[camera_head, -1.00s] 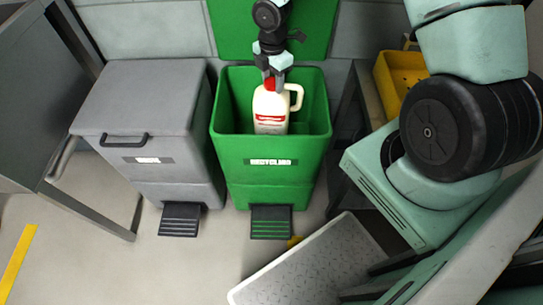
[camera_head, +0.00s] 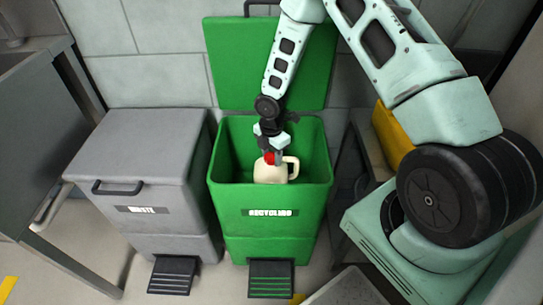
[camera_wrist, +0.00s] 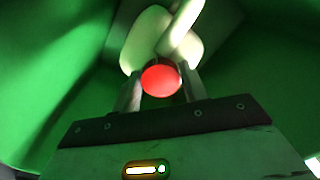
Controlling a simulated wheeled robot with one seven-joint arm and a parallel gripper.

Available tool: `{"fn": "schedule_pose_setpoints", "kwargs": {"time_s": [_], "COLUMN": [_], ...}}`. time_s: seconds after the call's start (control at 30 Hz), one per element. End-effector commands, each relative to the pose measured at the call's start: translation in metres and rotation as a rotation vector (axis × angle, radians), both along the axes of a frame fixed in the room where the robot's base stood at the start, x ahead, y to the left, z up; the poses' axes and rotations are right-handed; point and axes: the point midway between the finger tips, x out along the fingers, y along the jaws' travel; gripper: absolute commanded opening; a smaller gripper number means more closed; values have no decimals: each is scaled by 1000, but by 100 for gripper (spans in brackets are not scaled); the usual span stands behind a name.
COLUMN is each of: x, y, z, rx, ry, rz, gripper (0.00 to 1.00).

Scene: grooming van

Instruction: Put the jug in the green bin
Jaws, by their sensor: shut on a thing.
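The jug (camera_head: 268,174) is cream white with a red cap and a side handle. It hangs upright inside the open green bin (camera_head: 270,222), which is marked RECYCLING. Its lower part is hidden behind the bin's front wall. My gripper (camera_head: 273,158) reaches down from above and is shut on the jug at its cap. In the wrist view the jug (camera_wrist: 152,45) shows beyond its red cap, between the two fingers of my gripper (camera_wrist: 160,88), with green bin walls around it.
The bin's green lid (camera_head: 265,65) stands raised against the tiled wall. A closed grey bin (camera_head: 140,165) marked WASTE stands to the left. Black pedals (camera_head: 271,279) are in front. A yellow crate (camera_head: 393,137) is at the right.

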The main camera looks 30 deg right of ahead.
Motion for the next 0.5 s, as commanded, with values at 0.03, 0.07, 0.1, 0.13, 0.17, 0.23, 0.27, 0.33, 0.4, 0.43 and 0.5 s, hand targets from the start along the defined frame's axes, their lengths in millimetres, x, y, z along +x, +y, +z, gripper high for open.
{"fn": "schedule_pose_setpoints", "kwargs": {"time_s": [0.03,0.07,0.1,0.13,0.17,0.23,0.27,0.33,0.4,0.43,0.5], "x": [0,0,0,0,0,0,0,0,0,0,0], "y": [0,0,0,0,0,0,0,0,0,0,0], "z": [1,1,1,1,1,-1,-2,-5,-6,-7,-9], "rx": [0,0,0,0,0,0,0,0,0,0,0], "ry": [-1,-1,-1,-1,0,0,0,0,1,1,1], "rz": [0,0,0,-1,-1,-1,-1,-1,-1,-1,-1], "gripper": [0,0,0,0,0,0,0,0,0,0,0]}}
